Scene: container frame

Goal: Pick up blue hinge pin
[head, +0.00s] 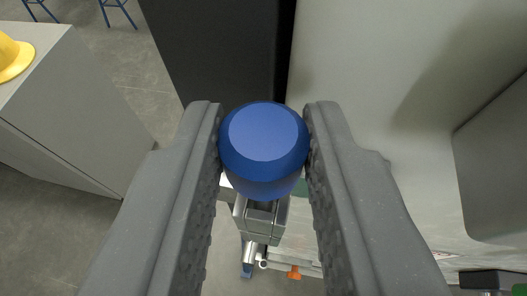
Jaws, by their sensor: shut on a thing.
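The blue hinge pin (264,148) is in the middle of the head view, seen from above with its flat round top facing the camera. My gripper (264,140) is shut on it, with one grey padded finger touching each side. Below the pin, a grey metal hinge bracket (262,215) shows between the fingers. The pin's lower end is hidden by its own head, so I cannot tell whether it is still in the bracket.
A pale panel (400,60) fills the right side. A dark upright panel (222,50) stands behind the pin. A grey cabinet (60,110) with a yellow hard hat (12,58) is at left. An orange part (294,272) lies low. Grey floor shows between.

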